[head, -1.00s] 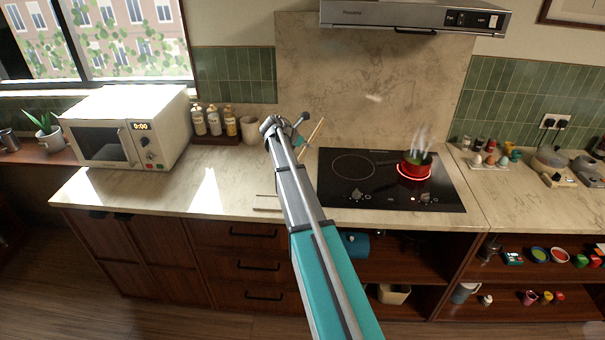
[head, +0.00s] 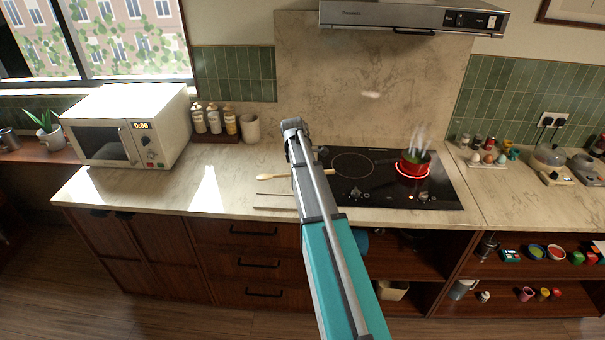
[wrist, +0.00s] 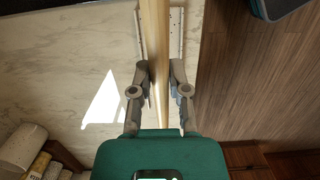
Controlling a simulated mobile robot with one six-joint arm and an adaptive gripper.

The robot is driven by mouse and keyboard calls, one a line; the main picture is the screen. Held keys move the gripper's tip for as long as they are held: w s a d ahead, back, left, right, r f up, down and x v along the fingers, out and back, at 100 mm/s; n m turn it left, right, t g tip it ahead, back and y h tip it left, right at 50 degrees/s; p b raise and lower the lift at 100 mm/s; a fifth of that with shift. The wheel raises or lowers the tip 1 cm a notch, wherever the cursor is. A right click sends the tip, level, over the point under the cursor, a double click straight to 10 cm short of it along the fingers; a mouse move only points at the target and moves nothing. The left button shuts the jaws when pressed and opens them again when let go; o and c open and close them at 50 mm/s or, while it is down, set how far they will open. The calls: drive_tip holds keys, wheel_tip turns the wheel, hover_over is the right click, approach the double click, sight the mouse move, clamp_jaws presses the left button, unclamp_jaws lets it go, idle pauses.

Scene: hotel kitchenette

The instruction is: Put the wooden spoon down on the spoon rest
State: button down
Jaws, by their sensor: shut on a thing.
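The wooden spoon (head: 268,177) lies roughly level in the head view, its bowl end to the left of my arm and its other end showing just to the right. In the wrist view its pale shaft (wrist: 155,30) runs between the fingers of my gripper (wrist: 160,72), which is shut on it. A pale, flat piece with dark long edges (head: 275,201), seemingly the spoon rest, lies near the counter's front edge. In the wrist view it appears as a dotted strip (wrist: 175,28), partly behind the spoon. The head view hides my fingers behind the arm.
The hob (head: 350,190) with a steaming red pot (head: 414,166) is right of my arm. A beige cup (head: 250,128) and several bottles (head: 214,120) stand at the back, beside the microwave (head: 130,125). The counter (head: 170,192) between microwave and arm is mostly clear.

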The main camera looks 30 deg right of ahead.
drive_tip(key=shift+f, duration=0.1)
wheel_tip(320, 180, down, 9)
drive_tip(key=b, duration=0.9)
drive_tip(key=shift+f+b, duration=0.2)
drive_tip(key=shift+b, duration=0.1)
idle(0.4)
drive_tip(key=c, duration=0.5)
unclamp_jaws()
drive_tip(key=shift+c, duration=0.2)
drive_tip(key=s+a+m, duration=0.5)
drive_tip(key=s+a, duration=0.5)
drive_tip(key=a, duration=0.4)
drive_tip(key=s+a+m+t+y, duration=0.1)
drive_tip(key=s+a+m, duration=0.5)
drive_tip(key=s+a, duration=0.5)
drive_tip(key=a, duration=0.4)
drive_tip(key=shift+s, duration=0.25)
